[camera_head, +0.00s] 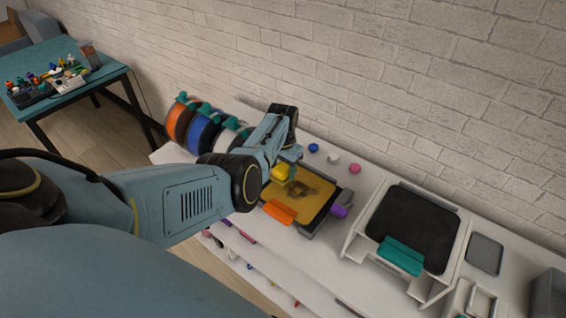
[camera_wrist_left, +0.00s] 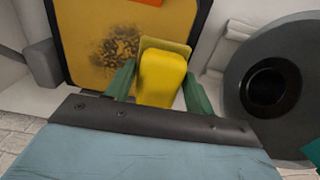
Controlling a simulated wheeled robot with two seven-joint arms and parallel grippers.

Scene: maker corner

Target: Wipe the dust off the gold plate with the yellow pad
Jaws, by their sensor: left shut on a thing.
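The gold plate (camera_head: 302,208) lies in a dark frame on the white bench, near the middle of the head view. A dark patch of dust (camera_head: 299,190) covers part of it. In the left wrist view the gold plate (camera_wrist_left: 83,32) shows the dark specks (camera_wrist_left: 116,48) beside the pad. My left gripper (camera_head: 287,174) is shut on the yellow pad (camera_wrist_left: 161,77), with its green fingers (camera_wrist_left: 158,88) on both sides. The pad is over the plate's edge area; I cannot tell whether it touches the plate. My right gripper is not in view.
Spools (camera_head: 200,130) stand left of the plate. A black-topped tray with a teal block (camera_head: 401,257) stands to the right. A brick wall rises behind.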

